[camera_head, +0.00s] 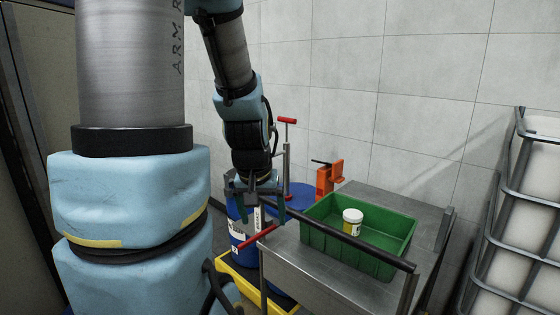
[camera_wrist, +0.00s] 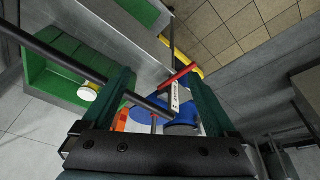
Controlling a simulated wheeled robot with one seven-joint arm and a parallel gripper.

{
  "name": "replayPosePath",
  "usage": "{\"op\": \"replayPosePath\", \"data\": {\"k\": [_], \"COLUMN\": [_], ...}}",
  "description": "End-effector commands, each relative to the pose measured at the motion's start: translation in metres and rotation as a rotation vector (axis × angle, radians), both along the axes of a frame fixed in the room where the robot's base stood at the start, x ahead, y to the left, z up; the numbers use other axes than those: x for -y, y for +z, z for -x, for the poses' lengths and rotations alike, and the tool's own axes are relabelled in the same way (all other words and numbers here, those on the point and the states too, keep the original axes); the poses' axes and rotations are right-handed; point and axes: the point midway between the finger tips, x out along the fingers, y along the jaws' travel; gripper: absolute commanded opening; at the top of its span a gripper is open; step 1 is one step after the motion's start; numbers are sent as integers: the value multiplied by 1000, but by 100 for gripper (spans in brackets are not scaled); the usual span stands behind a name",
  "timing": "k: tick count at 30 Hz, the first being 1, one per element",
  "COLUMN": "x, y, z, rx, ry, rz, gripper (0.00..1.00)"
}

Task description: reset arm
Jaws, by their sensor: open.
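My gripper (camera_head: 261,212) hangs at the end of my arm in the middle of the head view, with its two dark green fingers spread. It appears close to the left side of the steel cart and in front of a blue drum (camera_head: 236,232). In the wrist view my gripper (camera_wrist: 160,76) is open, and no object is clamped between the fingers. A black handle bar (camera_wrist: 70,60) crosses behind the left finger in that view. Whether any finger touches the bar or drum, I cannot tell.
The steel cart (camera_head: 318,262) carries a green crate (camera_head: 325,238) holding a white jar with a yellow label (camera_head: 352,221). An orange device (camera_head: 325,179) stands behind it. A red T-handle (camera_head: 287,121) rises nearby. A yellow tray (camera_head: 240,284) lies below; a caged white tank (camera_head: 530,210) stands right.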

Motion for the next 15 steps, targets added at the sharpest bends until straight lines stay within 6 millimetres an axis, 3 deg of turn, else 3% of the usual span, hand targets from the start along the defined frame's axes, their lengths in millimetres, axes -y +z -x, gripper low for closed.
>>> {"op": "replayPosePath", "data": {"k": [3, 6, 15], "x": [-35, -30, -29], "y": [1, -31, -93], "z": [32, 33, 42], "rx": [-78, -93, -141], "ry": [14, 6, 4], "rz": [-55, -52, -54], "gripper": [92, 92, 92]}}
